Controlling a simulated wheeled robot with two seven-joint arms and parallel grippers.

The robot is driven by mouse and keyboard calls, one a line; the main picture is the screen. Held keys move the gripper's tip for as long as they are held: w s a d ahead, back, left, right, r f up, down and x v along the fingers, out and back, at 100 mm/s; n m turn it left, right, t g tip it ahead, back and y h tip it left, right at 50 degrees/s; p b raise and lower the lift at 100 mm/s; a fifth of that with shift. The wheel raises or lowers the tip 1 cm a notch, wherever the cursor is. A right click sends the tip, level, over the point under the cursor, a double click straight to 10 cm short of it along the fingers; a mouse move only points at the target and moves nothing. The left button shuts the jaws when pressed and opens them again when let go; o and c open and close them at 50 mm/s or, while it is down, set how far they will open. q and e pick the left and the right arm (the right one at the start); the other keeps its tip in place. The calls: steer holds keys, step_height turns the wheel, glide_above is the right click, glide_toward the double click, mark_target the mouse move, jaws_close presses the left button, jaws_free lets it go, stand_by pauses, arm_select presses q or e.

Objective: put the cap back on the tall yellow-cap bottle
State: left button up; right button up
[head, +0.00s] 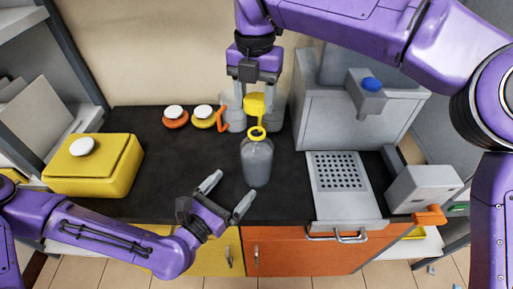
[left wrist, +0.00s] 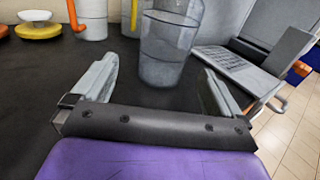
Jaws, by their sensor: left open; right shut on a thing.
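The tall bottle (head: 257,165) stands upright on the dark bench, grey and translucent, with a yellow ring at its neck. Its lower body shows in the left wrist view (left wrist: 167,50), between and beyond the left fingers. My right gripper (head: 256,82) is shut on the yellow cap (head: 255,104) and holds it just above the bottle's neck. A small gap appears between cap and neck; exact alignment is hard to tell. My left gripper (head: 227,194) is open and empty, in front of the bottle and slightly left, its fingers apart from it.
Clear vessels (head: 233,115) stand behind the bottle, one with an orange handle. Orange (head: 175,121) and yellow (head: 203,122) round items with white tops sit back left. A yellow box (head: 97,175) is at left. A grey machine with a perforated tray (head: 340,172) stands right.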

mark_target(247, 173)
arm_select(q)
steer(key=shift+s+r, duration=0.25)
steer(key=shift+s, duration=0.35)
steer(key=shift+s+r, duration=0.2)
steer(key=shift+s, duration=0.35)
steer(key=shift+d, duration=0.15)
steer(key=x, duration=0.4)
steer(key=a+x, duration=0.1)
steer(key=x, duration=0.1)
steer(key=shift+w+f, duration=0.3)
steer(key=shift+f, duration=0.1)
arm_select(e)
steer(key=shift+s, duration=0.5)
arm_select(q)
steer(key=x, duration=0.6)
steer(key=shift+d+r, duration=0.15)
steer(key=shift+d, duration=0.1)
arm_select(e)
steer(key=shift+s+r, duration=0.2)
steer(key=shift+s, duration=0.2)
arm_select(q)
steer(key=shift+w+d, duration=0.1)
steer(key=shift+w, duration=0.1)
arm_select(e)
steer(key=shift+w, duration=0.1)
